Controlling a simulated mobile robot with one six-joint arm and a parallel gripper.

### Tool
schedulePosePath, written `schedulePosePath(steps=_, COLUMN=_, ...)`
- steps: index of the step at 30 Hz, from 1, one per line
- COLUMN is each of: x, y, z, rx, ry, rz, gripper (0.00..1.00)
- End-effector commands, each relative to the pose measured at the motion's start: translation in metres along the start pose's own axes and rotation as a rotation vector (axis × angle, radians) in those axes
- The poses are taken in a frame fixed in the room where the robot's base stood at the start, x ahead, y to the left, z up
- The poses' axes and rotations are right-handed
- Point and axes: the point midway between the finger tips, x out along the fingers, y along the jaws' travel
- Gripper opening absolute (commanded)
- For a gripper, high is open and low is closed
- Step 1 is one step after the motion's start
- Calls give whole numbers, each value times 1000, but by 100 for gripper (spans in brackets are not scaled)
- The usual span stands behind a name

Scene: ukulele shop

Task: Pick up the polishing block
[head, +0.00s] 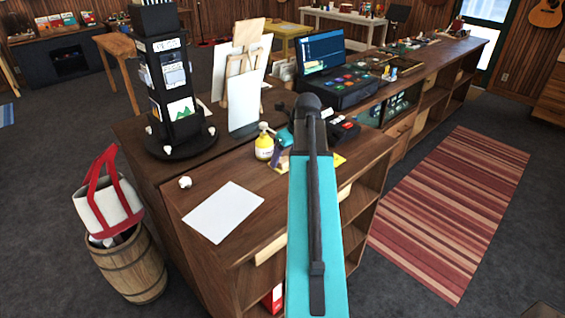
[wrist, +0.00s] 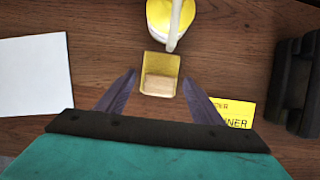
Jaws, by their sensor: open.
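In the wrist view, a small yellow block with a tan patch on its near part (wrist: 160,67), which looks like the polishing block, lies on the brown wooden counter. My gripper (wrist: 160,78) is open, with one finger to the left of the block and one to the right. The fingertips show gaps to the block on both sides; I cannot tell their height above the counter. In the head view my own arm covers most of the gripper, and I cannot make out the block there.
A yellow bottle (head: 264,145) with a pale pump stands just beyond the block; it also shows in the wrist view (wrist: 160,14). A yellow card (wrist: 235,112) and a black object (wrist: 297,85) lie right. White paper (head: 223,212) lies left. A black display rack (head: 172,85) stands farther back.

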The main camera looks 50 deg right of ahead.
Motion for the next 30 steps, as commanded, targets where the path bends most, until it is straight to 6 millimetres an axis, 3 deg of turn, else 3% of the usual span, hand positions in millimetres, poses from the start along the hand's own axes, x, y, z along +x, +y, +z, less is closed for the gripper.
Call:
schedulePosePath(steps=6, x=9, y=0, z=0, rx=0, ry=0, rz=0, gripper=61)
schedulePosePath(steps=22, x=9, y=0, z=0, rx=1, ry=0, rz=-1, gripper=61)
schedulePosePath(steps=23, x=9, y=0, z=0, rx=1, ry=0, rz=-1, gripper=59)
schedulePosePath(steps=30, x=9, y=-1, z=-1, rx=1, ry=0, rz=-1, gripper=19)
